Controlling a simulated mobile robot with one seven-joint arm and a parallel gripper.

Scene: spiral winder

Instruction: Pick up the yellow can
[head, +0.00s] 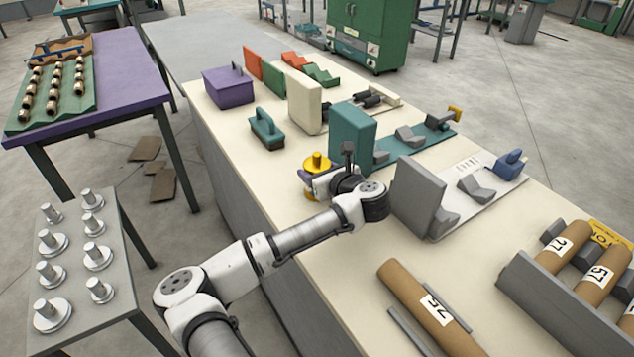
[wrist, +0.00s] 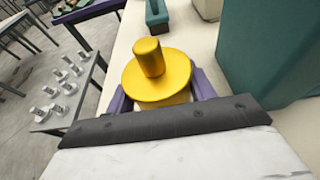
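The yellow can (head: 317,162) has a round flange and a knob on top and is near the left edge of the cream counter, left of a teal upright block. In the wrist view the yellow can (wrist: 150,72) is in front of my gripper (wrist: 163,92). The purple fingers lie on either side of the can, just below its flange, and part of its body shows between them. In the head view my gripper (head: 318,177) is at the can. Whether the fingers press on the can is hidden, and I cannot tell whether its base touches the counter.
The teal block (head: 351,137) stands close to the right of the can. A teal-handled brush-like block (head: 267,130) and a purple box (head: 229,88) lie farther back. A grey block (head: 420,195) stands to the right. The counter in front is mostly clear up to a brown roll (head: 425,300).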

